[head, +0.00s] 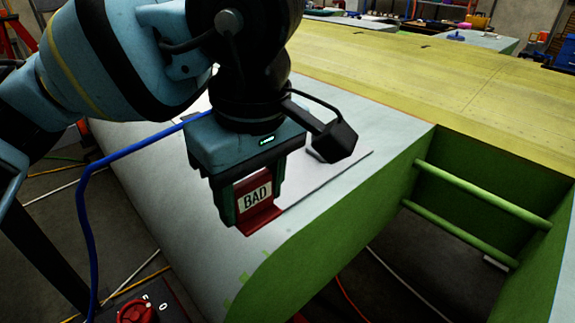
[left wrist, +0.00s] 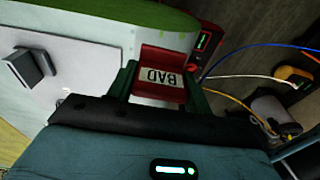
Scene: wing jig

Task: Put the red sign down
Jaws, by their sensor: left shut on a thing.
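The red sign (head: 262,216) carries a white label reading "BAD" and has a bent red foot at its lower edge. My left gripper (head: 248,203) is shut on the sign, with one green-black finger on each side of it. In the head view the sign is upright over the pale grey wing surface (head: 195,222), near its front edge. Whether its foot touches the surface I cannot tell. In the left wrist view the sign (left wrist: 163,62) sits between the fingers, label upside down. My right gripper is in neither view.
A white sheet (head: 325,180) lies on the wing behind the sign, with a dark block (left wrist: 33,66) on it in the wrist view. An open green bay (head: 480,200) with two rods lies to the right. A blue cable (head: 90,225) hangs at left.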

